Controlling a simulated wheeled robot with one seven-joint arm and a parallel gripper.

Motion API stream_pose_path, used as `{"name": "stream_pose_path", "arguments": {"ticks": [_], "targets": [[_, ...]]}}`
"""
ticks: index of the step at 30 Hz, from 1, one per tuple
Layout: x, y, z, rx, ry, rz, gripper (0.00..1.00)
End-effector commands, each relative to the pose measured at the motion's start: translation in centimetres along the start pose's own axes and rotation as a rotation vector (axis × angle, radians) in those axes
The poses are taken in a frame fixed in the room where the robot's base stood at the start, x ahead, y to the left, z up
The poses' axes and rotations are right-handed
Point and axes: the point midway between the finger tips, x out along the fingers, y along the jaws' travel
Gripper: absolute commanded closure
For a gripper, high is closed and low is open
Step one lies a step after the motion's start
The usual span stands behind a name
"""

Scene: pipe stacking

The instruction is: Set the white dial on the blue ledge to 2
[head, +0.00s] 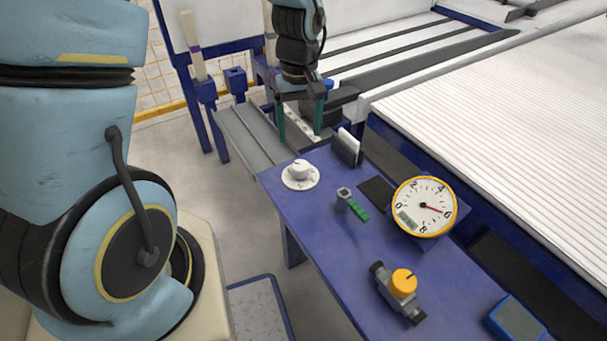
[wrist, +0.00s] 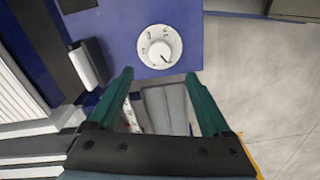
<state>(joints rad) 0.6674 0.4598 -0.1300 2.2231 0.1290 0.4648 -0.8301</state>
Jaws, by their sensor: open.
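The white dial (head: 300,172) sits on a round white base near the far left corner of the blue ledge (head: 330,245). It also shows in the wrist view (wrist: 158,47), with small dark marks around its rim and a dark pointer line toward the lower right of that picture. The marks are too small to read surely. My gripper (head: 300,136) has green fingers, spread apart and empty. It hangs beyond the ledge's far end, apart from the dial. In the wrist view the fingertips (wrist: 157,78) lie just below the dial, one to each side.
On the ledge are a black holder with a white card (head: 347,148), a small green-handled item (head: 353,205), a yellow-rimmed gauge (head: 424,206), a yellow-knobbed valve (head: 402,284) and a blue device (head: 516,320). A white ribbed surface (head: 490,110) lies to the right.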

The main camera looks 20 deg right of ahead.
Motion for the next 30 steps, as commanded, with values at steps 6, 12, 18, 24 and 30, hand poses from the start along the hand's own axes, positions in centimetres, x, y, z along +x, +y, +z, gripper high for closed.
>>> {"name": "stream_pose_path", "arguments": {"ticks": [6, 12, 18, 24, 30], "targets": [[2.5, 0.0, 0.1, 0.000, -0.004, -0.003, 0.17], [6.4, 0.0, 0.1, 0.000, -0.004, -0.003, 0.17], [9.3, 0.0, 0.1, 0.000, -0.003, -0.002, 0.17], [10.6, 0.0, 0.1, 0.001, -0.001, -0.001, 0.17], [10.7, 0.0, 0.0, 0.001, 0.000, 0.000, 0.17]]}}
